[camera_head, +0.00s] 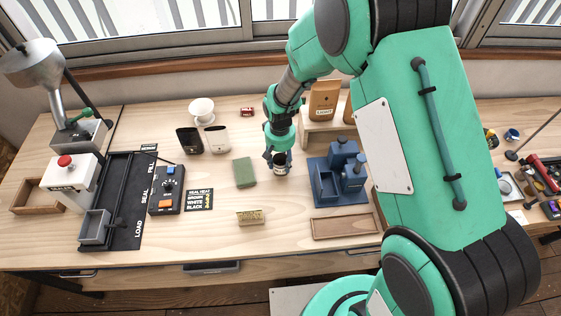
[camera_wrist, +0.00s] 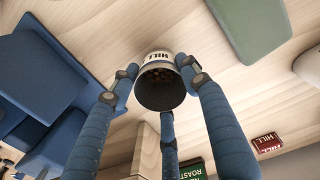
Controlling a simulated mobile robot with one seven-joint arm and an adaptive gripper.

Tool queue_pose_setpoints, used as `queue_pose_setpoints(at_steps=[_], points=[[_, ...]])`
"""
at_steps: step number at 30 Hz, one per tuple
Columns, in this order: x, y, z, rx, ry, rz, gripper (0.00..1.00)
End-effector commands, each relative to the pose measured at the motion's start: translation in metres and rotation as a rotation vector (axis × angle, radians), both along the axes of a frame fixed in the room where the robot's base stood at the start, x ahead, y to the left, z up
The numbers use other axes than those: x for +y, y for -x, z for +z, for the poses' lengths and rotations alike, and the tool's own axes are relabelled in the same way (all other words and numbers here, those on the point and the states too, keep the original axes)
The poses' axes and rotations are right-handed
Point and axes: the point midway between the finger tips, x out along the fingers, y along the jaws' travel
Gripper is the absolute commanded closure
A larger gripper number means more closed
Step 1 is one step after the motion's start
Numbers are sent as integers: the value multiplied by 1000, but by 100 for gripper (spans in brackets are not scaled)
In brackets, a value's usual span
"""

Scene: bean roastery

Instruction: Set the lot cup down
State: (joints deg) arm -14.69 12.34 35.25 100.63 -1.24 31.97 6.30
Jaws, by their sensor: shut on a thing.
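The lot cup (camera_wrist: 158,62) is a small round cup with a dark rim, a pale band and dark lettering that seems to read HILL. Brown beans show inside it. My gripper (camera_wrist: 162,88) is shut on it, with fingers around its sides. In the head view the cup (camera_head: 280,170) is below my gripper (camera_head: 279,157), over the wooden table (camera_head: 225,235), between the green block and the blue fixture. I cannot tell whether its base touches the table.
The blue fixture (camera_head: 325,187) stands close on the right, and a green block (camera_head: 244,172) lies on the left. A shallow wooden tray (camera_head: 345,227) and a small labelled block (camera_head: 250,217) are nearer the front. Bare table lies between them. Two bags stand behind on a wooden riser (camera_head: 318,132).

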Motion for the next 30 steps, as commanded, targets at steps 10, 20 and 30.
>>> queue_pose_setpoints(at_steps=[10,20,30], points=[[0,0,-2,0,0,0,88],[0,0,-2,0,0,0,35],[0,-1,11,-3,0,0,35]])
